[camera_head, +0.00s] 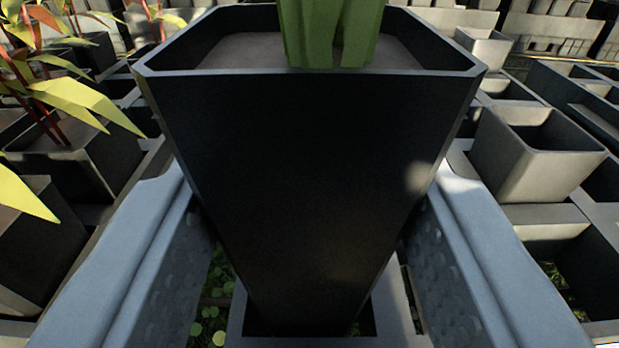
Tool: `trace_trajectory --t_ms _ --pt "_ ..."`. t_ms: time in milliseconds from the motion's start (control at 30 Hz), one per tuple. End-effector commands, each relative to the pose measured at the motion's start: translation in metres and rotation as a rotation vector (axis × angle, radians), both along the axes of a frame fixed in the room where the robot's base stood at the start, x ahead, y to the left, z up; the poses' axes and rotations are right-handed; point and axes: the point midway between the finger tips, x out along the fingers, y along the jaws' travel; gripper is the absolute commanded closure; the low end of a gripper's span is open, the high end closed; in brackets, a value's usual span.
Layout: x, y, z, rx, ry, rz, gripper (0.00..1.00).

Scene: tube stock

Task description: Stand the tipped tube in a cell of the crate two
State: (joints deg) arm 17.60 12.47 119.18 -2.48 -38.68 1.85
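A dark, square, tapered tube (310,180) stands upright in the middle of the view, with the base of a thick green plant (330,35) rising from the soil in its top. Its narrow lower end is down inside a cell of the pale grey crate (237,315). My gripper (308,225) has one blue-grey finger on each side of the tube. The pads meet its side edges with no clear gap there, so the gripper looks shut on it. The tube hides the far fingertips and most of the crate behind it. No crate label is readable.
At the left, dark tubes hold plants with red stems and yellow-green leaves (90,100) close to the left finger. At the right, an empty grey tube (535,155) stands in a crate with open cells. More tubes and crates fill the back.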

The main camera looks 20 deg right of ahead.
Motion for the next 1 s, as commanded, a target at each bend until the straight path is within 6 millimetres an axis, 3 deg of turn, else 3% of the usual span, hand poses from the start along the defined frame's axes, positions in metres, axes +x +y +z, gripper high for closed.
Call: trace_trajectory --t_ms 767,800,900,1000 --pt "0.000 0.000 -0.017 0.000 -0.001 0.000 0.84" --pt "0.000 0.000 -0.017 0.000 -0.001 0.000 0.50" --pt "0.000 0.000 -0.017 0.000 -0.001 0.000 0.32" --pt "0.000 0.000 -0.017 0.000 -0.001 0.000 0.32"
